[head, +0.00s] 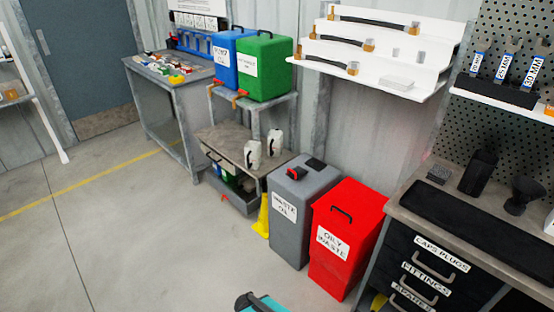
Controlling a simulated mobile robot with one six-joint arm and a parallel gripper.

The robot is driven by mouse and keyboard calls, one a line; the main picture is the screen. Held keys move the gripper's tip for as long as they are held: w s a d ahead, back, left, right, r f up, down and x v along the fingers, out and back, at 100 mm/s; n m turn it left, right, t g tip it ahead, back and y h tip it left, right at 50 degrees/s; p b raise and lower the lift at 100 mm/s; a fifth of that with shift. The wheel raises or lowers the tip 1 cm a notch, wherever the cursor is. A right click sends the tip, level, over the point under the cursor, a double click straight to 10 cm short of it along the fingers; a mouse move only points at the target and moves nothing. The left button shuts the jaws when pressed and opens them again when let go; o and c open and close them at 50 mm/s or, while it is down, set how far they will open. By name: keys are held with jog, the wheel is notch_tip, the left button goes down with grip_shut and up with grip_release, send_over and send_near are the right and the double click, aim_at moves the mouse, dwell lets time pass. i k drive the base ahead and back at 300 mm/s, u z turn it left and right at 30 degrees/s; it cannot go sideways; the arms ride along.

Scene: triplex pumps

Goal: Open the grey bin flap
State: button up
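The grey bin (285,237), labelled "WASTE OIL", stands upright on the floor between a low shelf unit and the red bin. Its top carries a dark flat square (316,164) toward the back and a small red and black fitting (294,173) nearer the front left. The dark square looks like a flap lying flat, but at this size I cannot tell for sure. A teal and dark piece, likely part of my arm, shows at the bottom edge, well in front of the bins. My gripper is not in view.
The red "OILY WASTE" bin (332,267) stands close on the right, beside a drawer bench (430,210). A yellow object (262,217) stands left of the grey bin. White shelves (350,75) hang above. The floor (150,250) in front and left is clear.

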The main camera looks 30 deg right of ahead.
aim_at(298, 172)
jog(key=u, duration=0.05)
jog(key=i, duration=1.05)
jog(key=z, duration=0.05)
